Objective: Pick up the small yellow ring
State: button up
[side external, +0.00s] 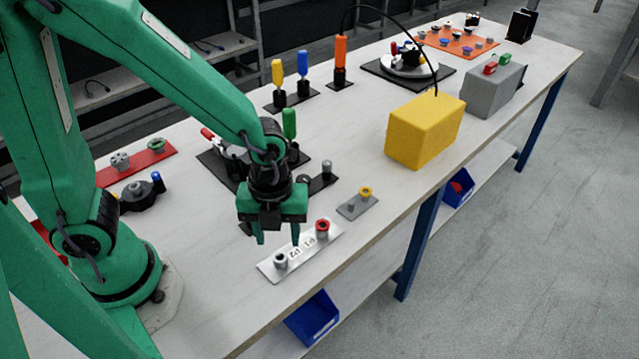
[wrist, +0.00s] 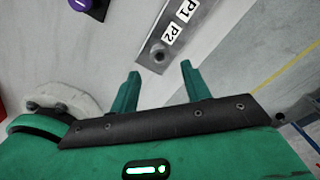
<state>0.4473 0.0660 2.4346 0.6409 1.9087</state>
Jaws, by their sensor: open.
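The small yellow ring (side external: 365,191) sits on a peg of a small grey plate (side external: 357,206) in the side view, near the front edge of the table. My gripper (side external: 278,236) points down to the left of the ring, with its two fingers apart and nothing between them. It is above the table near a silver plate marked P1 and P2 (side external: 300,255). In the wrist view my gripper (wrist: 160,80) is open, with the P2 end of the silver plate (wrist: 175,35) beyond the fingertips. The yellow ring does not show in the wrist view.
A red ring (side external: 322,228) and a grey metal piece (side external: 281,259) stand on the silver plate. A black fixture (side external: 322,182) is behind the gripper. A yellow box (side external: 425,130) stands to the right. Bare table lies between the grey plate and the yellow box.

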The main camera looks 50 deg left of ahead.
jog(key=w+d+r, duration=0.1)
jog(key=w+r, duration=0.1)
jog(key=w, duration=1)
jog(key=n, duration=0.2)
send_near(365, 193)
jog(key=shift+f, duration=3.45)
jog(key=shift+f, duration=0.25)
jog(key=c, duration=1)
